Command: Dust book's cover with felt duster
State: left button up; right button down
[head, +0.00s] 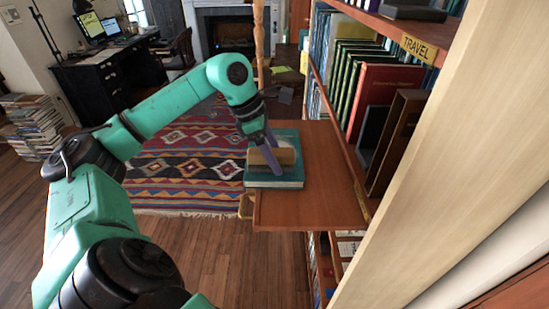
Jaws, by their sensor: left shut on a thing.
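A teal book (286,182) lies flat on a pull-out wooden shelf (310,205) that juts from the bookcase. The felt duster (286,157), a tan block, is over the book's cover. My left gripper (270,162) is shut on the duster, its purple-grey fingers pointing down to the cover. The duster appears to touch the book or hover just above it; I cannot tell which. The gripper and duster hide part of the cover. My right gripper is not in view.
The bookcase at right holds upright books, including a red one (386,85), under a TRAVEL label (419,48). A pale wooden upright (450,150) stands at the near right. A patterned rug (185,165) and dark desk (105,75) lie beyond. The shelf's front right is bare.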

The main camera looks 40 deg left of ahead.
aim_at(282, 150)
pick_arm(q)
jog(key=shift+w+a+r+p, duration=0.2)
jog(key=shift+r+p, duration=0.2)
jog(key=shift+r, duration=0.15)
jog(key=shift+w+a+r+p, duration=0.15)
jog(key=shift+r+p, duration=0.2)
jog(key=shift+r, duration=0.2)
jog(key=shift+s+d+r+p, duration=0.1)
jog(key=shift+r+p, duration=0.3)
jog(key=shift+r, duration=0.25)
jog(key=shift+s+d+r+p, duration=0.1)
jog(key=shift+r+p, duration=0.3)
jog(key=shift+r, duration=0.2)
jog(key=shift+w+r+p, duration=0.1)
jog(key=shift+r+p, duration=0.2)
jog(key=shift+r, duration=0.15)
jog(key=shift+a, duration=0.1)
jog(key=shift+f, duration=0.1)
